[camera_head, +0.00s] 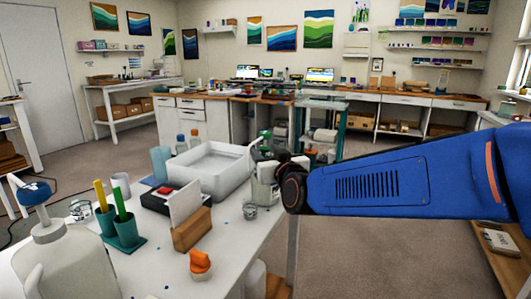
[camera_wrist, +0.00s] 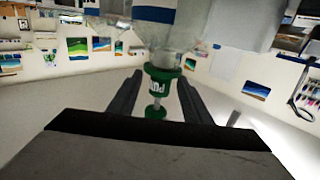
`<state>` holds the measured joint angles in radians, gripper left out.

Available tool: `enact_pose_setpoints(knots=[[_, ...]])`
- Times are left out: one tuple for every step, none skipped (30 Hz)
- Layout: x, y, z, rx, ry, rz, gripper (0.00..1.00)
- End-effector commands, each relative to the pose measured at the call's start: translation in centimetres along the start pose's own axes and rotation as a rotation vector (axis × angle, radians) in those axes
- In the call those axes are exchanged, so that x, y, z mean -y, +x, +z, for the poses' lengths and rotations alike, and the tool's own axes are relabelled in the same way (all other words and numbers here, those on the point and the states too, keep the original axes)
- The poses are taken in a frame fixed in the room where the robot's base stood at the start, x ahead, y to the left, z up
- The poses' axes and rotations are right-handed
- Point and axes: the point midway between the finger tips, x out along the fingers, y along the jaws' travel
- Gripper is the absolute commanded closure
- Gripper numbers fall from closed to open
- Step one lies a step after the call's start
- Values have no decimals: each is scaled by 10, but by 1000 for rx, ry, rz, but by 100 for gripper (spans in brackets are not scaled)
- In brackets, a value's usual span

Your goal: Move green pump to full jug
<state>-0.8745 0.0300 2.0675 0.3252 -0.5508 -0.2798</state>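A green pump (camera_wrist: 156,88) with white lettering shows in the wrist view, with a thin stem and a green disc at its end. My gripper (camera_wrist: 162,76) has one finger on each side of it. I cannot tell whether the fingers press on it. A clear container (camera_wrist: 155,30) with a blue band adjoins the pump collar; whether they are joined is unclear. In the head view, a bit of green pump (camera_head: 265,138) shows over a pale container (camera_head: 264,186), partly hidden by my arm. A big whitish jug (camera_head: 68,262) with a blue pump (camera_head: 34,192) stands front left.
On the white table (camera_head: 160,272) are a grey tray (camera_head: 213,172), teal cups (camera_head: 126,232) with green and yellow sticks, a wooden block (camera_head: 192,230), and an orange-capped item (camera_head: 200,262). Small bottles (camera_head: 194,138) stand behind the tray. The table's front middle is fairly clear.

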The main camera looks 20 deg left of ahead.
Motion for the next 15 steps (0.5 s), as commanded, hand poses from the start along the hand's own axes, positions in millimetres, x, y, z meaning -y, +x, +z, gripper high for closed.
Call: enact_pose_setpoints(knots=[[0, 0, 0, 1, 0, 0, 55], [0, 0, 0, 1, 0, 0, 55], [0, -1, 0, 1, 0, 0, 55], [0, -2, 0, 0, 0, 0, 55], [0, -3, 0, 0, 0, 0, 55], [0, -6, -1, 0, 0, 0, 55], [0, -9, -1, -1, 0, 0, 55], [0, -12, -1, -1, 0, 0, 55], [0, -17, 0, 0, 0, -1, 55], [0, -22, 0, 0, 0, -1, 55], [0, -26, -1, -1, -1, -1, 55], [0, -34, -1, -1, -1, -1, 55], [1, -39, -1, -1, -1, -2, 55], [1, -44, -1, -1, 0, -2, 55], [1, -51, -1, -2, 0, -1, 55]])
